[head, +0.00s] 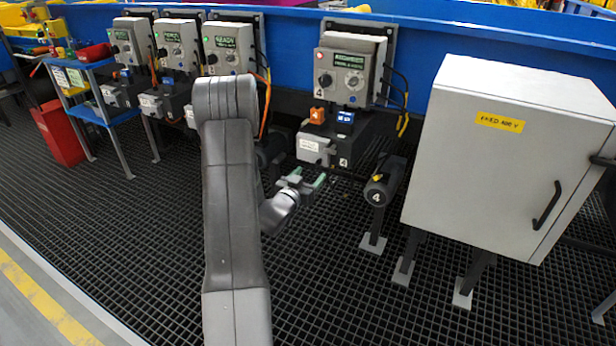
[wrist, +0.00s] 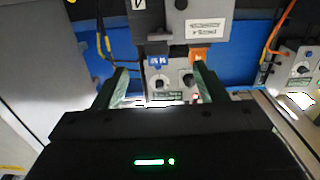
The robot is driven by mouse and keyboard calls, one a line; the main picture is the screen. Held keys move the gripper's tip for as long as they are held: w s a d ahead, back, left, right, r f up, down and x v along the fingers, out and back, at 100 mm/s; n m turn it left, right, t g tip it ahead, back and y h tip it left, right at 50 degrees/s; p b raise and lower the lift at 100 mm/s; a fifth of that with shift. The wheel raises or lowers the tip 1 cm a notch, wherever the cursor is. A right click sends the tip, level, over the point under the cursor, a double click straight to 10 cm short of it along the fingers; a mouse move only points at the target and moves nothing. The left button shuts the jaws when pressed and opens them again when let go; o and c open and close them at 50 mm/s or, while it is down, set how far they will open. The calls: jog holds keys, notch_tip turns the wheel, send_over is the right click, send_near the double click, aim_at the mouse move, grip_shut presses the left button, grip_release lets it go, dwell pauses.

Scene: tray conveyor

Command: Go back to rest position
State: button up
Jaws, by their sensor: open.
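My gripper (head: 304,182) is low in front of station 4 in the head view, with its green-tipped fingers apart and nothing between them. In the wrist view my gripper (wrist: 160,88) shows both fingers spread, with the station's control box (wrist: 170,80) beyond them, upside down in the picture. In the head view this control box (head: 350,75) stands above a dark unit with an orange connector (head: 317,116) and a blue connector (head: 346,117). My grey arm covers part of the stations behind it.
A large grey cabinet (head: 510,150) stands to the right. More control boxes (head: 177,45) line the blue rail (head: 290,22) at left. A blue shelf (head: 85,110) and red bin (head: 60,135) are far left. The grid floor in front is clear.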

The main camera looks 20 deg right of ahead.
aim_at(329, 153)
dwell(0.5)
jog(key=b+x, duration=0.1)
jog(key=x, duration=1.2)
jog(key=shift+w+d, duration=0.25)
jog(key=shift+w, duration=0.05)
